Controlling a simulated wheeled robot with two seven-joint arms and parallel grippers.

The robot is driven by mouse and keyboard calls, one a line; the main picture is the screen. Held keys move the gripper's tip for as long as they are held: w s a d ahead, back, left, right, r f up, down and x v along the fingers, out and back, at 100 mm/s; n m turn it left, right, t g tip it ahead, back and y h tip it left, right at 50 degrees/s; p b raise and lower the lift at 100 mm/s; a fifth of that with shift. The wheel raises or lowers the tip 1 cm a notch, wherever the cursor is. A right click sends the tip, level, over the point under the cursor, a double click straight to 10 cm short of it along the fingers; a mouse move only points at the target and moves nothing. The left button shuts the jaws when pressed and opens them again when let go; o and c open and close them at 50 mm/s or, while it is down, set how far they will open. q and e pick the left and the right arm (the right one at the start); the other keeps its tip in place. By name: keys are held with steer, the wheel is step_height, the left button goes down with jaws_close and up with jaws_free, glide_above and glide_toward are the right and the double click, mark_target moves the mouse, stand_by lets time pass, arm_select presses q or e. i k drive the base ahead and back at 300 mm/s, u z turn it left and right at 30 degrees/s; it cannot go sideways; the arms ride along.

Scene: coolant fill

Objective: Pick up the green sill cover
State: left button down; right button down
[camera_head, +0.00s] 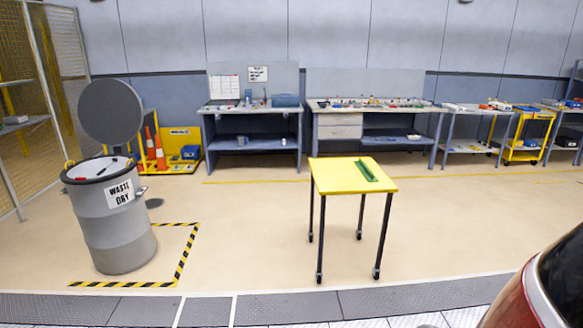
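The green sill cover (366,171) is a narrow, long green piece. It lies flat on the yellow top of a small wheeled table (335,178), right of the picture's middle. It lies toward the right side of that top, running from the back toward the front right. Nothing visible touches it except the table. Neither of my grippers shows in the head view.
A grey waste drum (113,229) with its round lid (111,113) raised stands at left inside black-yellow floor tape (183,256). Workbenches (254,108) line the back wall. A red car (545,285) fills the bottom right corner. The floor around the table is clear.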

mark_target(368, 174)
steer(key=i, duration=2.2)
steer(key=z, duration=1.05)
